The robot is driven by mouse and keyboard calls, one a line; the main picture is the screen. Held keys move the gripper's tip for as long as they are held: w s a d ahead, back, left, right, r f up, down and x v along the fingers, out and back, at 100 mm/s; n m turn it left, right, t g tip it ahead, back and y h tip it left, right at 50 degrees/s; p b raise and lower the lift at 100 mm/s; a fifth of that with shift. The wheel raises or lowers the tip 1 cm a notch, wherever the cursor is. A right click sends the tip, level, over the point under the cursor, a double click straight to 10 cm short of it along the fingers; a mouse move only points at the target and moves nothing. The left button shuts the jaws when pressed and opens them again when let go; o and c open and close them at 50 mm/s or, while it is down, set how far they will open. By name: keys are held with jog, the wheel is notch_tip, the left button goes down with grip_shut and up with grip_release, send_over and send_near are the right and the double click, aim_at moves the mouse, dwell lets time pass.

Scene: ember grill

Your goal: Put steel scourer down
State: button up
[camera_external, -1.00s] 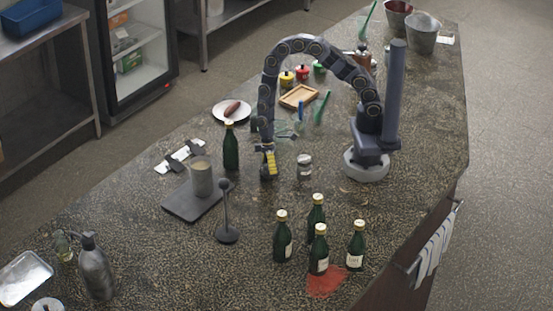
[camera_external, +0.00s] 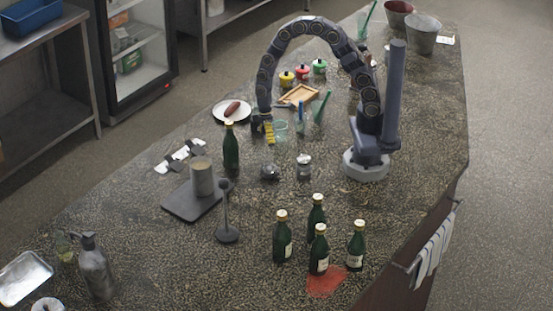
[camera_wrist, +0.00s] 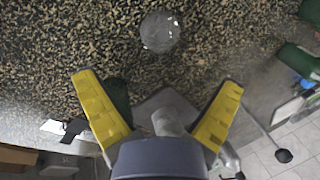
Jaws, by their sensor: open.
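The steel scourer (camera_external: 270,172) is a small grey round lump resting on the speckled counter (camera_external: 150,240), left of the jar. In the wrist view a round grey, crumpled-looking thing, the scourer (camera_wrist: 160,32), lies ahead of the fingertips, midway between them and clear of both. My gripper (camera_external: 268,134) is behind the scourer in the outside view, above the counter and apart from it. Its yellow fingers are spread wide with nothing between them, as the wrist view also shows (camera_wrist: 160,79).
A lidded jar (camera_external: 304,168) stands right of the scourer and a green bottle (camera_external: 231,150) to its left. A clear glass (camera_external: 280,131) is close beside my gripper. A grey can (camera_external: 202,178) stands on a dark board (camera_external: 182,208). Several bottles stand at front right.

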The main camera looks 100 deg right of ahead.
jog(key=s+a+r+h, duration=0.1)
jog(key=s+a+r, duration=0.1)
jog(key=s+r, duration=0.35)
jog(key=s+a+r, duration=0.2)
jog(key=s+r, duration=0.1)
jog(key=r, duration=0.5)
jog(key=s+r+h, duration=0.1)
jog(key=s+r, duration=0.2)
jog(key=s, duration=0.4)
jog(key=s+r+m+g+h, duration=0.1)
jog(key=s+r, duration=0.2)
jog(key=s, duration=0.4)
jog(key=shift+s, duration=0.15)
